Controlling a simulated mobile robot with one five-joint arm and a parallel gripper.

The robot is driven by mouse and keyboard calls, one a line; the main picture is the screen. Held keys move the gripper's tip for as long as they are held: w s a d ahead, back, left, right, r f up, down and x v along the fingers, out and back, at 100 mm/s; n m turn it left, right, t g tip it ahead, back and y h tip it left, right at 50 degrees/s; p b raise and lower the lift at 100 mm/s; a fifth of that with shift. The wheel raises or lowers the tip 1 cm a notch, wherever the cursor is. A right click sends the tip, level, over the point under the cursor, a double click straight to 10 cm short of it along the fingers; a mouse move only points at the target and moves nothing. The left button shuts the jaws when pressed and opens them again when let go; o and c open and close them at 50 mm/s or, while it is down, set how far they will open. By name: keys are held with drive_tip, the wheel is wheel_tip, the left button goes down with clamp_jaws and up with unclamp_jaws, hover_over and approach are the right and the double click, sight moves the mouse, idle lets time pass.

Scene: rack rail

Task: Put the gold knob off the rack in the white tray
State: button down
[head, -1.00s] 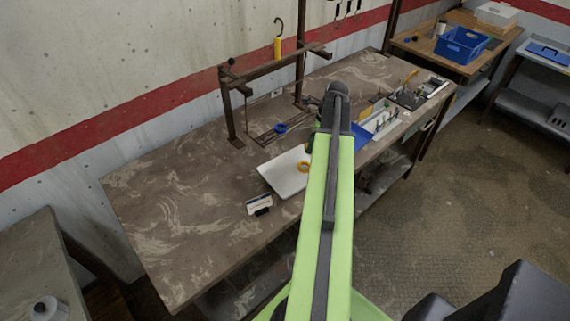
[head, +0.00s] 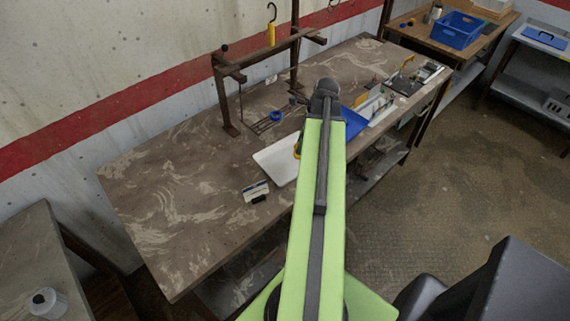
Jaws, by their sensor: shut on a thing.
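The white tray (head: 268,160) lies on the brown workbench, its right part hidden behind my green arm. A small yellow-gold ring-like thing (head: 297,146) shows at the arm's left edge, by the tray, mostly covered. I cannot tell whether it is the gold knob. The rack (head: 272,50) is a rusty frame standing at the back of the bench, with a black knob (head: 224,47) at its left end. No gold knob can be made out on it. My gripper is not visible; the dark joint at my arm's end and the arm itself hide what lies beyond.
A yellow hook-hung thing (head: 271,33) is behind the rack. A blue ring (head: 276,116) lies near the rack's foot, and a small white-and-black block (head: 256,191) in front of the tray. Blue and white items (head: 375,107) fill the right. The bench's left is clear.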

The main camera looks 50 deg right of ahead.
drive_tip(key=b, duration=0.3)
hover_over(279, 166)
drive_tip(key=s, duration=0.2)
drive_tip(key=f, duration=0.2)
drive_tip(key=d+f, duration=0.1)
drive_tip(key=f, duration=0.1)
drive_tip(key=shift+w+f, duration=0.15)
drive_tip(key=shift+w, duration=0.05)
drive_tip(key=shift+w+a+f, duration=0.1)
drive_tip(key=shift+w+a, duration=0.25)
drive_tip(key=shift+a, duration=0.05)
wheel_tip(279, 166, down, 4)
drive_tip(key=b, duration=0.4)
drive_tip(key=shift+f, duration=0.2)
drive_tip(key=c, duration=0.9)
unclamp_jaws()
drive_tip(key=shift+r, duration=0.1)
drive_tip(key=p+v, duration=1.1)
drive_tip(key=v, duration=0.1)
drive_tip(key=shift+r+p, duration=0.25)
drive_tip(key=shift+p, duration=0.1)
